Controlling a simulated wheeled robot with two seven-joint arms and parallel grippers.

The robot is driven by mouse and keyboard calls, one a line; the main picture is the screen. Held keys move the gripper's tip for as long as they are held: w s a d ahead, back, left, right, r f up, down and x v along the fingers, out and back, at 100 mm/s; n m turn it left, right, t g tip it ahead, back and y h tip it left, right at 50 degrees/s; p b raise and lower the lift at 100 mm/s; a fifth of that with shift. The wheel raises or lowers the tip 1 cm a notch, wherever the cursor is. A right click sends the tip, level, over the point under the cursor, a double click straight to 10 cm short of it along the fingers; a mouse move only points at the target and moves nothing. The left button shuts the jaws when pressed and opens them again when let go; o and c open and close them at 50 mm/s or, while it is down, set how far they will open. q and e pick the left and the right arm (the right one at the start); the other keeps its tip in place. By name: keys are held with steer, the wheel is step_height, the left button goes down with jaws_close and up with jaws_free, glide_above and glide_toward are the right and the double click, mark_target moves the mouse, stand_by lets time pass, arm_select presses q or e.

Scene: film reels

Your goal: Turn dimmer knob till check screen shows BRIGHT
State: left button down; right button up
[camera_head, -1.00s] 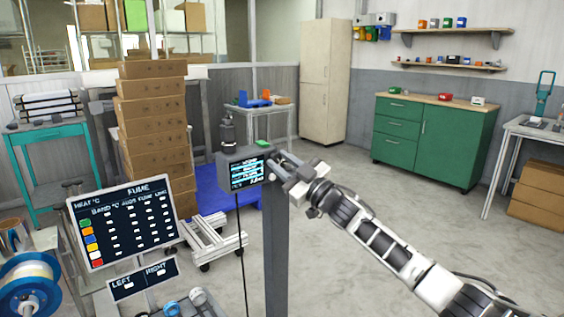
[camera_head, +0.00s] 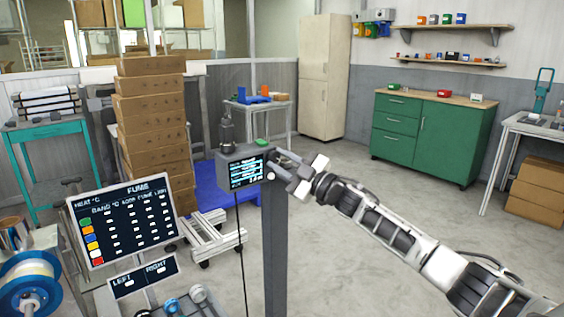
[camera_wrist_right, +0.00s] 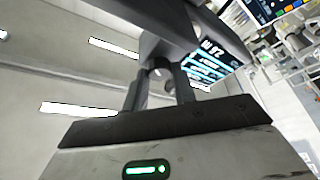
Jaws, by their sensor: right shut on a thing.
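The check screen (camera_head: 246,173) is a small dark box with lit blue-white lines of text on top of a grey post (camera_head: 275,245). Its text is too small to read in the head view. The screen also shows at a slant in the right wrist view (camera_wrist_right: 207,62). My right gripper (camera_head: 284,162) reaches the box's right side from the right. It is shut on the dimmer knob (camera_wrist_right: 160,70), which is mostly hidden between the dark fingers. My left gripper is not in view.
A large sign board (camera_head: 124,220) with a table of settings stands at the left, with a small LEFT/RIGHT board (camera_head: 143,276) below it. A blue-rimmed spool (camera_head: 28,285) is at the lower left. A stack of brown boxes (camera_head: 152,125) stands behind.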

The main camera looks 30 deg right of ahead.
steer(key=o, duration=1)
steer(key=b+v, duration=0.2)
steer(key=v, duration=1.4)
steer(key=s+a+f+m+g+h, duration=0.2)
steer(key=s+a+f+m+h, duration=0.3)
steer(key=f, duration=0.6)
steer(key=s+a+f+m+g, duration=0.1)
steer(key=a+f+m, duration=0.2)
steer(key=a+f, duration=0.6)
steer(key=s+a+f+m+g, duration=0.1)
steer(key=s+a+f+g, duration=0.1)
steer(key=a, duration=0.4)
steer(key=s+a+f+m+g, duration=0.1)
steer(key=s+a+f+g, duration=0.1)
steer(key=s+a+f, duration=0.2)
steer(key=s+a+f+m+g, duration=0.1)
steer(key=s+a+f+g, duration=0.1)
steer(key=s+a, duration=0.4)
steer(key=shift+s+a+f+y, duration=0.2)
steer(key=shift+a+f+y, duration=0.25)
steer(key=shift+a, duration=0.4)
